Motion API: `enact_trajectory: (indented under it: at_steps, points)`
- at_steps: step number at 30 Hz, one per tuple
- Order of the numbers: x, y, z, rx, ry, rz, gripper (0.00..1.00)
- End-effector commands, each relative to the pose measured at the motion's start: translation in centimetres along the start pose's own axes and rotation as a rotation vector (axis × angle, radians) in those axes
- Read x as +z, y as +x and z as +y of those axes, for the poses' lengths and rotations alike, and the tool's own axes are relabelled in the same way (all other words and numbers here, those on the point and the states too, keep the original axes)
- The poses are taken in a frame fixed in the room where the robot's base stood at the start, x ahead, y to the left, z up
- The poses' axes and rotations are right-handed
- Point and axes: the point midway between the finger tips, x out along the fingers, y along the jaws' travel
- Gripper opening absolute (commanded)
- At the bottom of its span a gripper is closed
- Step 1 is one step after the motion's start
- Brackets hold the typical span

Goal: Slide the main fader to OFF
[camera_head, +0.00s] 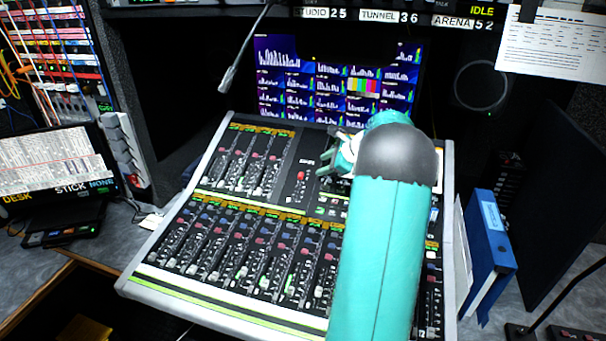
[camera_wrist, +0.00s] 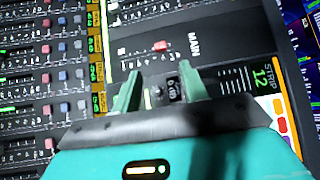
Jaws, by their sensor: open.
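The mixing desk (camera_head: 262,207) stands in front of me with its panel tilted. The main fader (camera_head: 300,176) has a red cap on the dark centre strip; in the wrist view the red cap (camera_wrist: 160,46) sits beside the word MAIN. My gripper (camera_head: 330,158) is over the desk, just right of the main strip. In the wrist view my gripper (camera_wrist: 158,78) has its two green fingers apart, with the red cap beyond the tips and not between them. I cannot read an OFF mark.
Rows of channel faders (camera_head: 255,255) surround the main strip. A screen marked STRIP 12 (camera_wrist: 262,75) lies right of the fingers. A monitor (camera_head: 335,80) and a gooseneck microphone (camera_head: 235,65) stand behind the desk. Blue binders (camera_head: 490,240) stand at the right.

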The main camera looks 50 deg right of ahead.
Motion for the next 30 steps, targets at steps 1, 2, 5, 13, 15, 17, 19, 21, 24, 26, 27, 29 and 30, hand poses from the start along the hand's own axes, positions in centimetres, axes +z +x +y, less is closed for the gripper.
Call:
enact_trajectory:
  at_steps: [1, 2, 5, 13, 15, 17, 19, 21, 24, 26, 27, 29, 30]
  points:
    - [-0.1, 1.0, 0.1, 0.002, 0.0, 0.0, 0.44]
    - [-0.1, 1.6, 0.1, 0.003, 0.0, 0.0, 0.44]
    - [0.0, 3.7, 0.1, 0.003, -0.001, 0.0, 0.44]
    - [0.0, 8.8, 0.1, 0.003, -0.001, 0.0, 0.44]
    - [0.0, 9.9, 0.1, 0.002, -0.001, 0.0, 0.44]
    - [0.0, 10.6, 0.1, 0.002, -0.002, 0.001, 0.44]
    - [0.0, 11.1, 0.1, 0.002, -0.002, 0.0, 0.44]
    - [0.1, 11.4, 0.1, 0.001, -0.002, 0.0, 0.44]
    - [0.1, 11.5, 0.0, 0.0, -0.002, 0.001, 0.44]
    - [0.1, 11.5, 0.0, 0.0, -0.002, 0.001, 0.44]
    - [0.1, 11.5, 0.1, 0.0, -0.003, 0.001, 0.44]
    - [0.0, 11.5, 0.1, 0.0, -0.003, 0.001, 0.44]
    - [0.0, 11.5, 0.1, 0.001, -0.003, 0.001, 0.38]
